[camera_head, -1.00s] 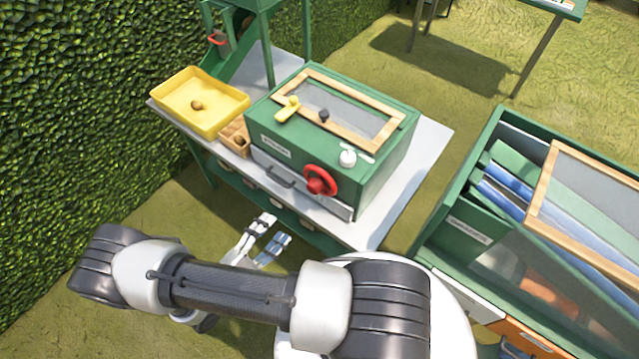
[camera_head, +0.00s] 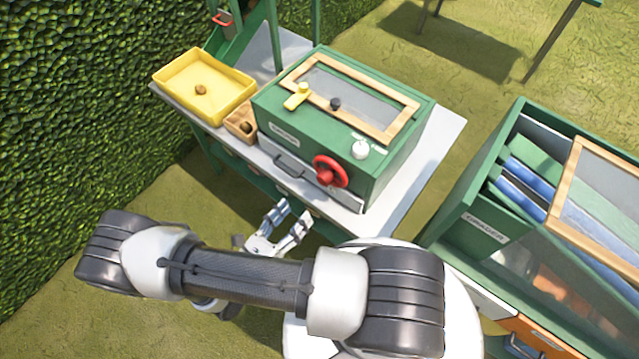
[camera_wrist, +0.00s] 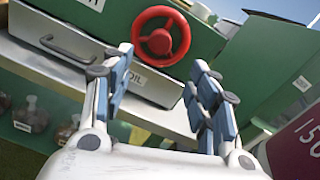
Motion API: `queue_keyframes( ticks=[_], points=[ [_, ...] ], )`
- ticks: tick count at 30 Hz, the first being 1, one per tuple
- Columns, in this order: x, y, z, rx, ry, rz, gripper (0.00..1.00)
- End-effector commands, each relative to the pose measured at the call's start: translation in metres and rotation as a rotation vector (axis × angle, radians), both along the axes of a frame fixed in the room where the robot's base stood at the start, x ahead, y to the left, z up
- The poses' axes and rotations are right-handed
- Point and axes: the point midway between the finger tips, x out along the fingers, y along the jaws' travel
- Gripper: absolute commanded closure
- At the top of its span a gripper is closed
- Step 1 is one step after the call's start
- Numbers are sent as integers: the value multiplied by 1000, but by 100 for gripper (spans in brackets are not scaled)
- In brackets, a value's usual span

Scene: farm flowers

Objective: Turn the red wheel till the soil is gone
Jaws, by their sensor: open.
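The red wheel (camera_head: 330,172) is on the front face of a green box (camera_head: 300,140) on the table. In the wrist view the red wheel (camera_wrist: 161,36) shows above and between my fingers, apart from them. My gripper (camera_head: 290,222) is open and empty, below and in front of the wheel, and its fingers point up toward the box front in the wrist view (camera_wrist: 165,85). The box has a framed clear window (camera_head: 350,95) on top; I cannot make out soil through it. A drawer (camera_head: 290,166) with a dark handle sits left of the wheel.
A yellow tray (camera_head: 225,110) holding a brown round thing and a small wooden box (camera_head: 240,131) stand left of the green box. A large green bin (camera_head: 470,205) stands right. A hedge (camera_head: 80,120) borders the left. Jars (camera_wrist: 30,115) sit under the tabletop.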

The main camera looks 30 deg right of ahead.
Motion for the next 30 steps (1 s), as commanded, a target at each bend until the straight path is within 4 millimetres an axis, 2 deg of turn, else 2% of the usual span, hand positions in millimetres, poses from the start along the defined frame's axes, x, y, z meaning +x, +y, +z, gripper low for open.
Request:
queue_keyframes(
  ticks=[1,9,15,21,30],
  points=[
    [4,-13,0,-2,1,-7,46],
    [25,-67,-1,0,0,-7,46],
    [37,-96,0,0,-1,-5,46],
    [43,-108,0,1,-2,-1,46],
    [43,-109,0,1,-2,0,47]
  ],
)
